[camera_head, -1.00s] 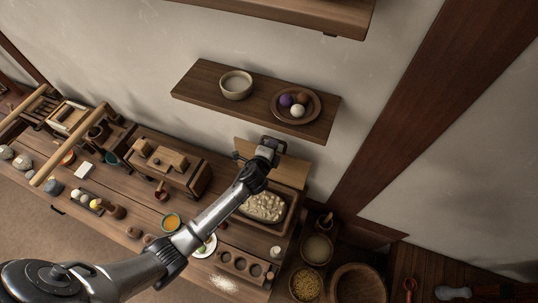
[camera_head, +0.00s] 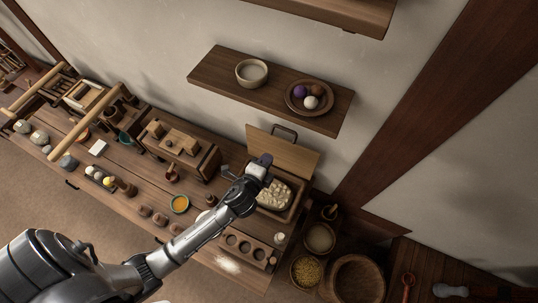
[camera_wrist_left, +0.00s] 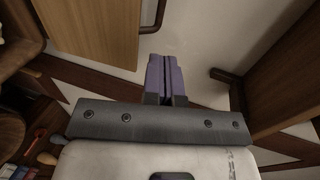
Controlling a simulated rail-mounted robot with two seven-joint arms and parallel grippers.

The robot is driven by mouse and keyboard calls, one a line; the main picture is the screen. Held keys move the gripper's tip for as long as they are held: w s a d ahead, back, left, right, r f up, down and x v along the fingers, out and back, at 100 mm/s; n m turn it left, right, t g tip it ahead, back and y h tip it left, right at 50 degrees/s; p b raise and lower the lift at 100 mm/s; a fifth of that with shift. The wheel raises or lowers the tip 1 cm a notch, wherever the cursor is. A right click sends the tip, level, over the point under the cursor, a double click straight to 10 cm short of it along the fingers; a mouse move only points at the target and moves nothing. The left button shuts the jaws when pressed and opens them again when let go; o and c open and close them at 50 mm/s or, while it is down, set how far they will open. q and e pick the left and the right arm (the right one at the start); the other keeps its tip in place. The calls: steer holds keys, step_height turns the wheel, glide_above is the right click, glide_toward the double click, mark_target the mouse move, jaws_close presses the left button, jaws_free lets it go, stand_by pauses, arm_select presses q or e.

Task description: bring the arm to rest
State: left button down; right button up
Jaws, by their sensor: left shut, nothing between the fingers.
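My left gripper (camera_head: 264,161) is shut and empty, with its purple fingers pressed together in the left wrist view (camera_wrist_left: 165,76). In the head view it hangs in front of an upright wooden lid (camera_head: 290,157) with a dark handle, apart from it as far as I can tell. Below it is an open wooden box (camera_head: 292,211) with pale lumpy stuff inside, partly hidden by the arm. My right gripper is not in view.
A wall shelf (camera_head: 219,70) with a bowl (camera_head: 252,72) and a plate of balls (camera_head: 310,97) is above. The long wooden table (camera_head: 150,193) is crowded with bowls, stones and small boxes. Baskets (camera_head: 357,279) stand on the floor at the right.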

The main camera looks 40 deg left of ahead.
arm_select(q)
steer(key=shift+s+r, duration=0.1)
steer(key=shift+s, duration=0.2)
steer(key=s+d+f+n+g+h, duration=0.1)
steer(key=s+n+g, duration=0.55)
steer(key=s, duration=0.55)
steer(key=s+d+n+g+h, duration=0.15)
steer(key=s+n+g, duration=0.35)
steer(key=s+n, duration=0.5)
step_height(320, 180, up, 13)
steer(key=s+m+p, duration=0.2)
steer(key=p, duration=1)
steer(key=shift+a+f+p, duration=0.2)
steer(key=shift+a+p, duration=0.15)
steer(key=shift+a, duration=0.05)
